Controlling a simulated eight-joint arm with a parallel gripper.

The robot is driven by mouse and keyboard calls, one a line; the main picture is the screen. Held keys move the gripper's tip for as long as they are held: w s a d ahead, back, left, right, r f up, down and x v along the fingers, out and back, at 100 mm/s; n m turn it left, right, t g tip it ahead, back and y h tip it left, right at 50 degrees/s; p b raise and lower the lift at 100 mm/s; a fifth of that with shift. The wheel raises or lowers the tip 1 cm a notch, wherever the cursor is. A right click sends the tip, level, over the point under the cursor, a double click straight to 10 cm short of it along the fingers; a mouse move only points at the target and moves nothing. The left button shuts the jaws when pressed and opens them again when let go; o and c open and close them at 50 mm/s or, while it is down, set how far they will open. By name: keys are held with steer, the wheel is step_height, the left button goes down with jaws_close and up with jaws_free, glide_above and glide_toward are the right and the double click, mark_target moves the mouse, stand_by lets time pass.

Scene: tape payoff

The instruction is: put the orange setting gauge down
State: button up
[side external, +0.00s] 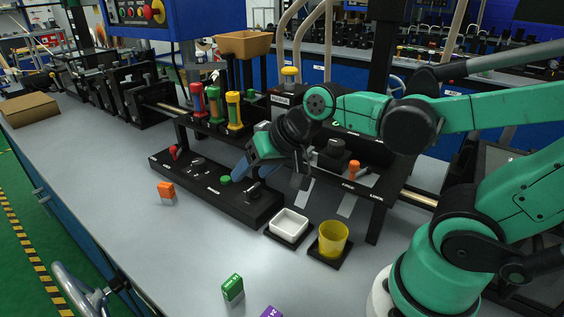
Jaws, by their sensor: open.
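The orange setting gauge (166,189), a small block with an orange top and a grey lower part, stands upright on the grey bench at the left, in front of the black control panel. Nothing touches it. My gripper (271,176) is open, well to the right of the gauge, over the right part of the control panel. I see nothing between its fingers. The fingers hide part of the panel behind them.
The black control panel (207,190) carries a red knob, a green button and a lever. A white dish (289,224) and a yellow cup (333,238) stand right of it. A green block (232,288) and a purple block (271,312) are near the front. Bench between is clear.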

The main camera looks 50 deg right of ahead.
steer(key=shift+o, duration=0.4)
steer(key=s+n, duration=0.1)
steer(key=n, duration=0.1)
steer(key=s+d+n+h, duration=0.1)
steer(key=s+n, duration=0.1)
steer(key=shift+f+g, duration=0.1)
steer(key=shift+g, duration=0.2)
